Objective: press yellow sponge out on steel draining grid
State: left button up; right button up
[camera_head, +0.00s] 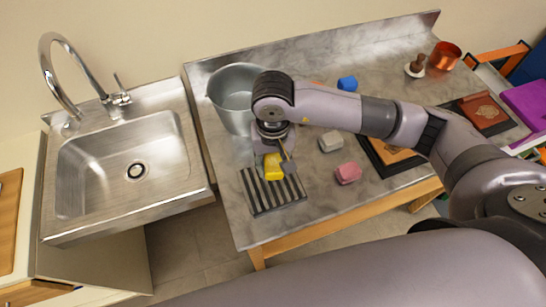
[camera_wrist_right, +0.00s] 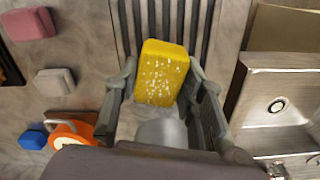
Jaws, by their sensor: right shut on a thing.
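The yellow sponge (camera_head: 273,168), a block with pale speckles, is held in my right gripper (camera_head: 272,160). In the right wrist view the sponge (camera_wrist_right: 162,72) sits between the two fingers, which are shut on its sides. The steel draining grid (camera_head: 286,197), with dark and light bars, lies on the worktop just below the sponge in the head view. Its bars (camera_wrist_right: 187,22) run behind the sponge in the right wrist view. I cannot tell whether the sponge touches the grid. My left gripper is not in view.
A grey metal bucket (camera_head: 228,95) stands behind the grid. A pink block (camera_head: 348,173), a pale grey block (camera_head: 330,142) and a blue block (camera_head: 347,83) lie to the right. A steel sink (camera_head: 90,170) is to the left. The marble worktop's front edge is close to the grid.

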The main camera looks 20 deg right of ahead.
aim_at(273, 184)
jog(key=shift+f, duration=0.5)
jog(key=f, duration=0.1)
jog(key=f+b, duration=0.1)
jog(key=f, duration=0.1)
jog(key=shift+s+a+f, duration=0.1)
jog(key=shift+a+f, duration=0.05)
jog(key=shift+a, duration=0.1)
jog(key=shift+d+f+b, duration=0.1)
jog(key=shift+f+b, duration=0.2)
jog(key=shift+f, duration=0.25)
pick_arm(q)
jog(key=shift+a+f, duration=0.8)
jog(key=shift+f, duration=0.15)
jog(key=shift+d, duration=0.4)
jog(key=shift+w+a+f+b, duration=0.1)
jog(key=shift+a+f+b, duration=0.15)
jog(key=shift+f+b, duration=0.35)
pick_arm(e)
jog(key=shift+f, duration=0.55)
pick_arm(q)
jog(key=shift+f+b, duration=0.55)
pick_arm(e)
jog(key=shift+s+f, duration=0.2)
jog(key=shift+f, duration=0.1)
